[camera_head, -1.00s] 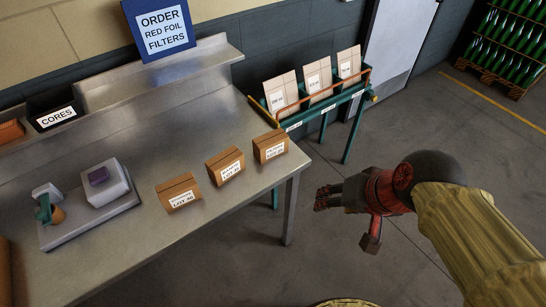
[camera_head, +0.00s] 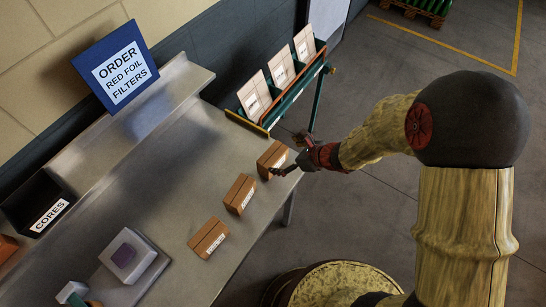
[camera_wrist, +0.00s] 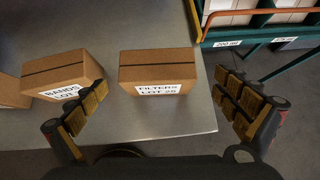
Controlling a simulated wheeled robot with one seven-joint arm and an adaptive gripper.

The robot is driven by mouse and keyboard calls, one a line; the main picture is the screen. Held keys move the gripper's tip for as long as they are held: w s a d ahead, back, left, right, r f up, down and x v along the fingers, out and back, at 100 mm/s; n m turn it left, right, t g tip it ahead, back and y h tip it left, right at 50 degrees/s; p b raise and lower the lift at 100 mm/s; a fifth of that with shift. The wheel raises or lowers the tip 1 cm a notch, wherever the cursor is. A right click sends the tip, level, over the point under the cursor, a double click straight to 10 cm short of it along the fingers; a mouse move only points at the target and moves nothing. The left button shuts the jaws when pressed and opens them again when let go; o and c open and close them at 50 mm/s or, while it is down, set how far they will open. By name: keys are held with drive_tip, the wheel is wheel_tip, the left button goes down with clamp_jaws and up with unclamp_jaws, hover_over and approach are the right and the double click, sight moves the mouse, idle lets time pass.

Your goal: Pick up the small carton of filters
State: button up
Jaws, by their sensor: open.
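The small carton of filters (camera_wrist: 158,68) is brown cardboard with a dark tape strip and a white label reading FILTERS. It stands on the steel bench near its right end, and in the head view it is the farthest carton (camera_head: 268,160) of the row. My gripper (camera_head: 288,156) is open at the bench edge, right beside this carton. In the wrist view, the gripper's fingers (camera_wrist: 164,92) are spread wide, one to each side of the carton and nearer the camera. Nothing is held, and I see no contact.
A carton labelled BANDS (camera_wrist: 62,75) stands close left of the filters, near the left finger. Another carton (camera_head: 209,239) is nearer along the bench (camera_head: 175,200). A green rack (camera_head: 283,108) with paper packets stands just beyond the bench end.

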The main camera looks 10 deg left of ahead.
sight(266, 155)
drive_tip(key=b+x, duration=0.1)
drive_tip(key=x, duration=1)
drive_tip(key=shift+s+a+b, duration=0.15)
drive_tip(key=shift+b, duration=0.15)
drive_tip(key=c, duration=1.1)
drive_tip(key=shift+r, duration=0.1)
